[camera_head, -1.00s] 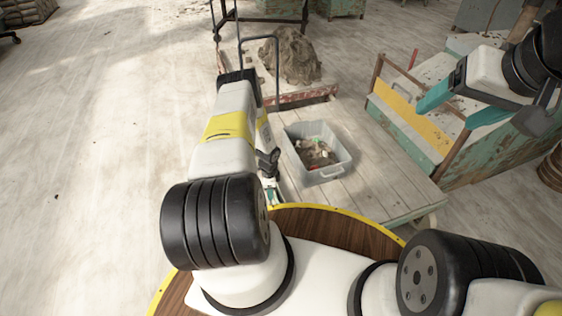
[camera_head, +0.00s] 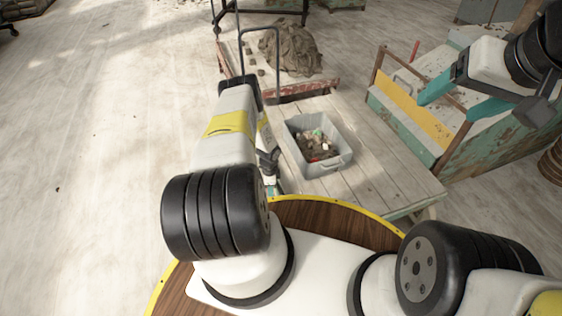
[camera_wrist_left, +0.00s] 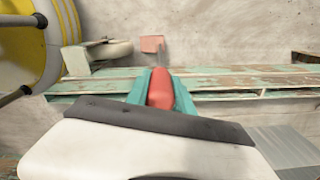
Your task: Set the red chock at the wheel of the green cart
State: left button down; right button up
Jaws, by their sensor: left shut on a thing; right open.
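The red chock (camera_wrist_left: 160,92) is held between the teal fingers of my left gripper (camera_wrist_left: 161,82) in the left wrist view. In the head view that gripper is mostly hidden behind my left arm. The green cart (camera_head: 375,175) is a low platform of pale planks with chipped green edges; its green edge (camera_wrist_left: 225,84) lies just beyond the fingers in the left wrist view. My right gripper (camera_head: 450,108) is open and empty at the upper right.
A grey bin (camera_head: 326,168) of scraps stands on the green cart. A red-edged cart (camera_head: 308,88) with a clay lump (camera_head: 290,48) is behind it. A green-sided box (camera_head: 490,150) stands right. A pinkish block (camera_wrist_left: 152,44) lies beyond the plank edge. Floor at left is clear.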

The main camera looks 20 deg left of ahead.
pick_arm(q)
jog(key=shift+f, duration=0.2)
jog(key=c, duration=1)
grip_release()
jog(key=shift+r, duration=0.1)
